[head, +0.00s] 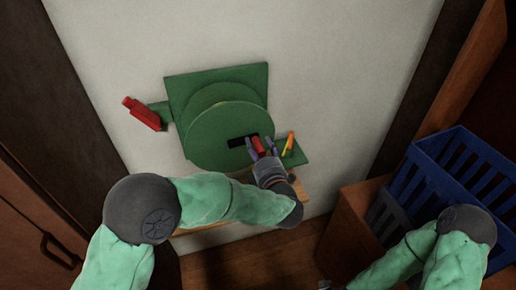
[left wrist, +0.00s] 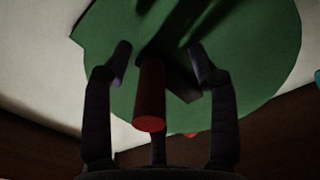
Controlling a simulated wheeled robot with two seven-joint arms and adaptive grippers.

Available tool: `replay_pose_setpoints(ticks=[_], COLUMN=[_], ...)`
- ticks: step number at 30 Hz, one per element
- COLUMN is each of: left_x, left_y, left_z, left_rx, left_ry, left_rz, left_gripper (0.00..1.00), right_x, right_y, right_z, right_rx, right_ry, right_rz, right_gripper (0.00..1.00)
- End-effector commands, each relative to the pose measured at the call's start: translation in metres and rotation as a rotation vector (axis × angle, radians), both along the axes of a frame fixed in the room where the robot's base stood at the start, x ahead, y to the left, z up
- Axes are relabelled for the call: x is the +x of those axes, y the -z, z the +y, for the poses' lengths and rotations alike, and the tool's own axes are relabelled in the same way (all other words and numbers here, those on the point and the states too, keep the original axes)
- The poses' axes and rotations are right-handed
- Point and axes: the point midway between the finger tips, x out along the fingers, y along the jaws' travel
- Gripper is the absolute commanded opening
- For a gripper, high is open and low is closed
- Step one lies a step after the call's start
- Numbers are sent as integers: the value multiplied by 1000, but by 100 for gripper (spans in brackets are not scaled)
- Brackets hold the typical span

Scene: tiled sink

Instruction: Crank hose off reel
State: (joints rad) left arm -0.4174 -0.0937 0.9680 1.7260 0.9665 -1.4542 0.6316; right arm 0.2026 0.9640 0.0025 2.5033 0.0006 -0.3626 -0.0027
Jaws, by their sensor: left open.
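A green hose reel (head: 215,137) with a round disc is mounted on a green plate (head: 183,87) on the pale wall. A black crank arm (head: 238,142) lies across the disc and carries a red handle (head: 259,147). My left gripper (head: 263,147) is open at the handle, with its fingers on both sides. In the left wrist view the red handle (left wrist: 150,95) stands between the spread fingers (left wrist: 161,65), with gaps on both sides. No hose can be made out.
A red block-like piece (head: 143,113) sits on a green bracket left of the reel. A small yellow-orange piece (head: 289,143) is at the right bracket. A blue slatted crate (head: 440,190) stands on a wooden cabinet (head: 343,235) at right. A wooden ledge lies below the reel.

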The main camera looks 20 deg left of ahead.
Motion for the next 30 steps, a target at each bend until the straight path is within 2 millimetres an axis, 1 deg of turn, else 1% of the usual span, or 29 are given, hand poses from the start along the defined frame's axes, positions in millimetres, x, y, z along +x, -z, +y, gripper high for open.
replay_pose_setpoints(ticks=[13,30], left_x=[-2,-34], left_y=[0,0], left_z=[-1,-24], left_rx=[0,0], left_ry=[0,2], left_rz=[0,0], left_gripper=[59,59], right_x=[0,0], right_y=[0,-4], right_z=[0,0], right_rx=[0,0], right_ry=[0,0], right_rz=[0,0], right_gripper=[40,40])
